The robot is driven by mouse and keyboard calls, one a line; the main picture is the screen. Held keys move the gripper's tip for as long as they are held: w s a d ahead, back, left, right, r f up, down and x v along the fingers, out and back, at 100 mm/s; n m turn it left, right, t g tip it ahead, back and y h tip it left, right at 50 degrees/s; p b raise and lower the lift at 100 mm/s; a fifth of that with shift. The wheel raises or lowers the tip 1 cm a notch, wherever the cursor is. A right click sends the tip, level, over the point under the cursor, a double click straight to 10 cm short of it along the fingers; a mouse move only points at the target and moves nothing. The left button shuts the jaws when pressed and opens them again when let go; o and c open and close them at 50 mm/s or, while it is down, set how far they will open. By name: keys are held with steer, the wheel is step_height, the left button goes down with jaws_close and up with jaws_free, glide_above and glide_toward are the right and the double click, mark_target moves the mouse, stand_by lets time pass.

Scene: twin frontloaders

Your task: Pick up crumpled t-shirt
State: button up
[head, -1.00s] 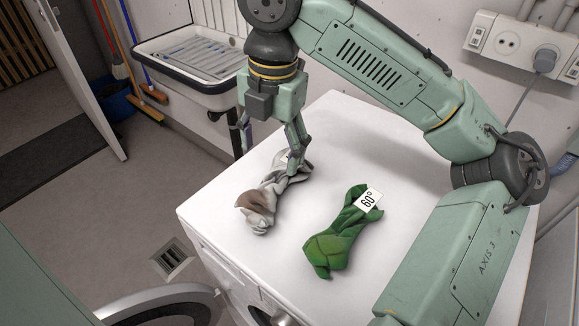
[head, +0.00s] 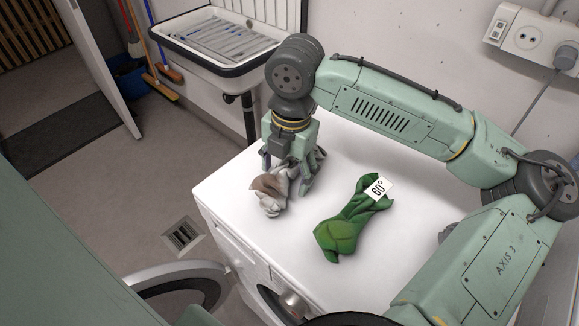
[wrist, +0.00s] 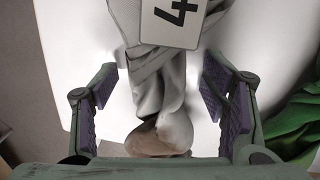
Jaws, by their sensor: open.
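A crumpled grey-white t-shirt (head: 270,193) with a brown patch lies on the white machine top (head: 240,205) near its left edge. It also shows in the wrist view (wrist: 150,95) with a white tag (wrist: 172,20) marked 4. My gripper (head: 288,178) is over it, pointing down. In the wrist view its purple-padded fingers (wrist: 158,100) are spread on either side of the cloth, with gaps to both. A crumpled green garment (head: 345,228) with a 60° tag (head: 379,189) lies to the right. Part of the grey cloth is hidden behind my gripper in the head view.
A white sink (head: 215,42) with a grate is on the wall behind. A round machine door (head: 180,285) stands open in front. A socket with a plug (head: 530,40) is on the right wall. The machine top between the two garments is bare.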

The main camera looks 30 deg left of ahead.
mark_target(285, 162)
steer(key=shift+c, duration=0.4)
steer(key=c, duration=1.3)
steer(key=shift+r, duration=0.1)
steer(key=shift+r, duration=0.5)
step_height(285, 162, up, 2)
steer(key=shift+r+b, duration=0.2)
steer(key=shift+b, duration=0.45)
steer(key=s+b, duration=0.1)
steer(key=s, duration=0.4)
steer(key=s+d+r+b, duration=0.1)
steer(key=s, duration=0.4)
steer(key=s+d, duration=0.1)
steer(key=s, duration=0.5)
steer(key=shift+d+r+b, duration=0.15)
steer(key=shift+r+b, duration=0.05)
steer(key=shift+b, duration=0.2)
